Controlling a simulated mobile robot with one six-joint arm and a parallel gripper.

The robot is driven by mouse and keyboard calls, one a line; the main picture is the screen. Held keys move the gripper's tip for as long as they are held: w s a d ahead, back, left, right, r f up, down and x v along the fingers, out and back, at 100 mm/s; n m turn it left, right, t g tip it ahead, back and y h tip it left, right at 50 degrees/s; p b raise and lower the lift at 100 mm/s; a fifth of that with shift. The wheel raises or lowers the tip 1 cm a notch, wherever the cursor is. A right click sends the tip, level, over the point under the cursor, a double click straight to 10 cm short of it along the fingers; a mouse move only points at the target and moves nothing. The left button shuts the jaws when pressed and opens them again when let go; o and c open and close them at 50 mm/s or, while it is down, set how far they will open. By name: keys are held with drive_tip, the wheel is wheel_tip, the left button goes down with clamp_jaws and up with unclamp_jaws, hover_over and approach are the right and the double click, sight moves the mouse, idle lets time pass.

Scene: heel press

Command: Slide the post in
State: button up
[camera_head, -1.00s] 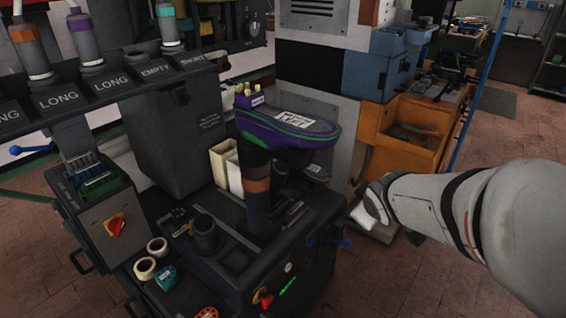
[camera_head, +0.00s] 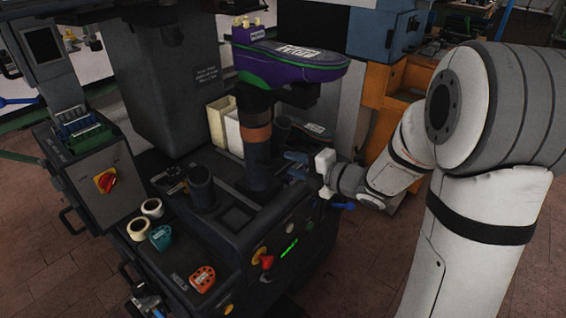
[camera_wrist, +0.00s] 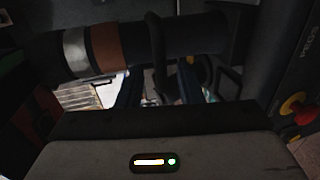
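The post (camera_head: 257,150) is a dark upright cylinder with an orange-brown band, standing on the black press. A purple and green shoe-shaped form (camera_head: 290,68) with a white label sits on top of it. In the wrist view the post (camera_wrist: 190,36) lies across the upper picture, with brown and silver bands. Nothing is held.
The press base (camera_head: 240,245) has a red knob (camera_head: 267,262) and green display. A dark cup (camera_head: 201,186) stands left of the post. Tape rolls (camera_head: 138,228) and an orange-red item (camera_head: 203,279) lie in front. A control box (camera_head: 95,180) stands left; an orange cabinet (camera_head: 385,90) is behind.

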sight(283, 159)
drive_tip(key=shift+x, duration=2.3)
drive_tip(key=shift+c, duration=0.2)
clamp_jaws()
drive_tip(key=shift+d, duration=0.15)
